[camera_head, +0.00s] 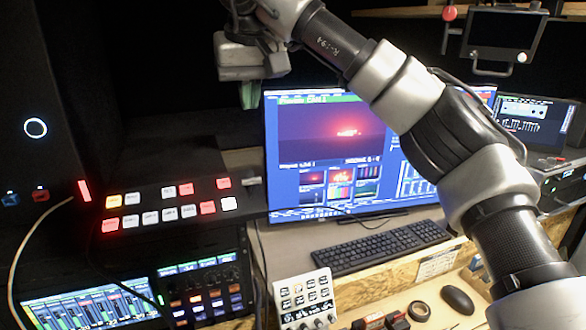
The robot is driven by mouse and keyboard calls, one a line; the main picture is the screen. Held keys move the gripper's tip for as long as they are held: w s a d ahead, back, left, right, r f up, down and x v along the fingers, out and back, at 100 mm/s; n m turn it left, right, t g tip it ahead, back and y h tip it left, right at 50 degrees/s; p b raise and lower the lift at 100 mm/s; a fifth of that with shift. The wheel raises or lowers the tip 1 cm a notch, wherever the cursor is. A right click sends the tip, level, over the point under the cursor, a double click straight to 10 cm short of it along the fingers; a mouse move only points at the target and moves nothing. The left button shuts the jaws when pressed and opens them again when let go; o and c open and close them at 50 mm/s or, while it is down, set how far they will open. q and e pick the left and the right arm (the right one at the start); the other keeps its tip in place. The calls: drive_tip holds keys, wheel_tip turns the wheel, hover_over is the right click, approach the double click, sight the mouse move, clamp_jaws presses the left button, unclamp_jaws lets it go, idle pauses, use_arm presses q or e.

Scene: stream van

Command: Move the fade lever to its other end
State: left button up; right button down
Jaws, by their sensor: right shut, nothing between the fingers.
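A black switcher panel (184,239) with lit white, red and orange buttons stands at the left middle. A small grey handle (251,181) at the panel's right end looks like the fade lever; its slot and travel are too small to make out. My right gripper (249,97) hangs at the top, above this handle and apart from it. It points down, and its fingers are shut with nothing between them. My right arm comes in from the lower right and crosses in front of the monitor. My left gripper is not in view.
A large monitor (300,222) stands behind a black keyboard (380,245). A white button pad (304,298), a tape roll (419,311) and a mouse (458,301) are in front. Lit consoles (208,292) sit below the panel. A dark wall borders the left.

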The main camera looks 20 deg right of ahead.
drive_tip(key=p, duration=0.1)
hover_over(250, 186)
wheel_tip(250, 186, down, 7)
drive_tip(key=x, duration=0.3)
drive_tip(key=shift+w+d+p, duration=0.1)
drive_tip(key=shift+d+p, duration=0.05)
drive_tip(key=shift+p, duration=0.2)
drive_tip(key=shift+s+f, duration=0.25)
drive_tip(key=shift+f, duration=0.25)
drive_tip(key=shift+s+f, duration=0.3)
drive_tip(key=shift+f, duration=0.2)
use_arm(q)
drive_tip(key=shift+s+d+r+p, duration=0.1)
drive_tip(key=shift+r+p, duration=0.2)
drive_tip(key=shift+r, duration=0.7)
use_arm(e)
drive_tip(key=shift+s+f, duration=0.3)
drive_tip(key=shift+f, duration=0.25)
